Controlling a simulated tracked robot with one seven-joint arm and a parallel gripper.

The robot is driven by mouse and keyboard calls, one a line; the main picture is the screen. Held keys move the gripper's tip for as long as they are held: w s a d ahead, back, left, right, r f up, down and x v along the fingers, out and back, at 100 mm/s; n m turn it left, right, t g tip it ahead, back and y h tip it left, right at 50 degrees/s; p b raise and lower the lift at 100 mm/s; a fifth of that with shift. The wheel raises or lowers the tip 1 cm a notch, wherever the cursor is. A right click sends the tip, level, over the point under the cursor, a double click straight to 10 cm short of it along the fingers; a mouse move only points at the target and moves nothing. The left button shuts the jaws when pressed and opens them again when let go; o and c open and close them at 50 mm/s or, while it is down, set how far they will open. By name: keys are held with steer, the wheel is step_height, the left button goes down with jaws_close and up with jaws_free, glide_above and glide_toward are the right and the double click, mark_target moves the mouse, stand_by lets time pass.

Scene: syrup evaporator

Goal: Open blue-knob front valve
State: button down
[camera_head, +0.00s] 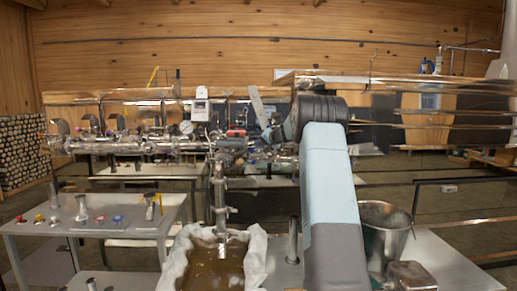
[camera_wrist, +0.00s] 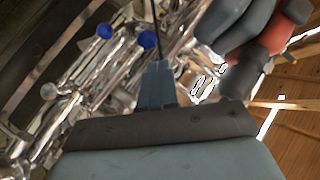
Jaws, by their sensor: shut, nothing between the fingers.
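Shiny metal pipework with valves fills the left and middle of the wrist view. Two blue knobs show there, one round knob (camera_wrist: 148,40) just above my fingertips in the picture and another (camera_wrist: 104,31) further left. I cannot tell which one is on the front valve. My gripper (camera_wrist: 156,68) is shut and empty, its blue-grey fingers pointing at the pipework. A gap seems to show between the fingertips and the nearer knob, but the depth is unclear. In the head view the pipework (camera_head: 130,146) runs across the middle, and my arm hides part of it.
A grey side table (camera_head: 35,228) at left holds small fittings. A cloth-lined container of brown liquid (camera_head: 215,270) stands below the pipe outlet (camera_head: 221,225). A metal bucket (camera_head: 384,235) is right of my arm. A grey-and-red part (camera_wrist: 275,30) is close at upper right in the wrist view.

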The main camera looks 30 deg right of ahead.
steer(key=r+v, duration=0.2)
steer(key=v, duration=0.9)
steer(key=shift+w+a, duration=0.2)
steer(key=shift+a, duration=0.1)
